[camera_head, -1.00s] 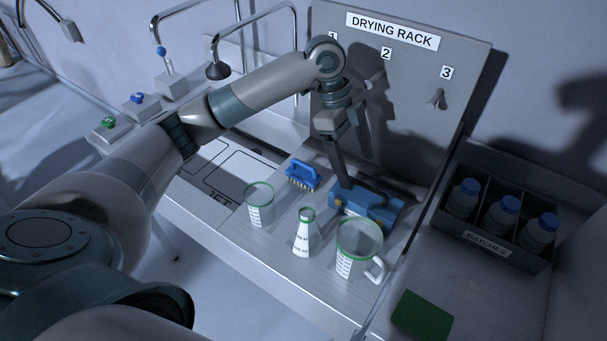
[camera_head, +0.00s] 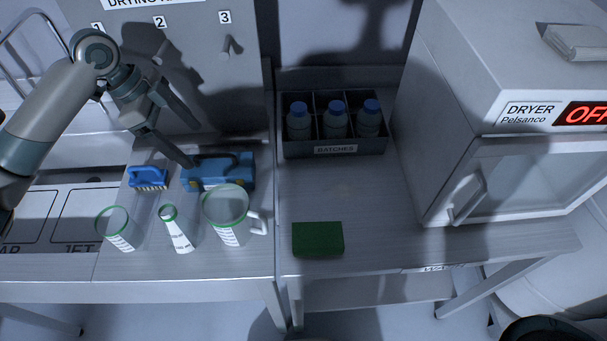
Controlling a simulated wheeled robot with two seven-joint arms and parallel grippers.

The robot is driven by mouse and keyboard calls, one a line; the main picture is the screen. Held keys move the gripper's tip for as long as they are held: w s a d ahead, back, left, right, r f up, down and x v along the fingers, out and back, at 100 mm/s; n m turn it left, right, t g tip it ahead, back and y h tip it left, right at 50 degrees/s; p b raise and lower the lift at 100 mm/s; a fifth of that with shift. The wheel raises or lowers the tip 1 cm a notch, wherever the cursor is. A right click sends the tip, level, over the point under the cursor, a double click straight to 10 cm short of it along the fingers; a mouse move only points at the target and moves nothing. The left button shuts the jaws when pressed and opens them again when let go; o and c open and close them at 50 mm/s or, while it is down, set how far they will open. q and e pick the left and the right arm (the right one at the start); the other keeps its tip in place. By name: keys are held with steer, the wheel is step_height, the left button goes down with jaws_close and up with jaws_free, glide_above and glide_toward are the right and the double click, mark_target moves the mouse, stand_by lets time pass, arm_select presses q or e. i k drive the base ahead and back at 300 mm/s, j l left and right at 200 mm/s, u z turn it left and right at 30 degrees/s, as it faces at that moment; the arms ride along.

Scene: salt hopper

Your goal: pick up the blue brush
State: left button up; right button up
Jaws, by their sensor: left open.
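The blue brush (camera_head: 148,177) lies on the bench at the left, its pale bristles facing down and toward me. My left gripper (camera_head: 193,143) is open and empty, to the right of the brush and above the bench. One finger points down toward the left end of a blue block-like tool with yellow parts (camera_head: 218,172). I cannot tell whether that finger touches the tool. The brush is apart from the gripper and in full view. My right gripper is not in view.
A green-rimmed beaker (camera_head: 121,230), a flask (camera_head: 178,229) and a handled jug (camera_head: 228,215) stand in front of the brush and tool. The drying rack (camera_head: 190,60) rises behind. Right are a bottle crate (camera_head: 335,149), a green block (camera_head: 318,239) and the dryer (camera_head: 490,150).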

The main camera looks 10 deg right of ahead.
mark_target(145, 177)
steer(key=k, duration=1.5)
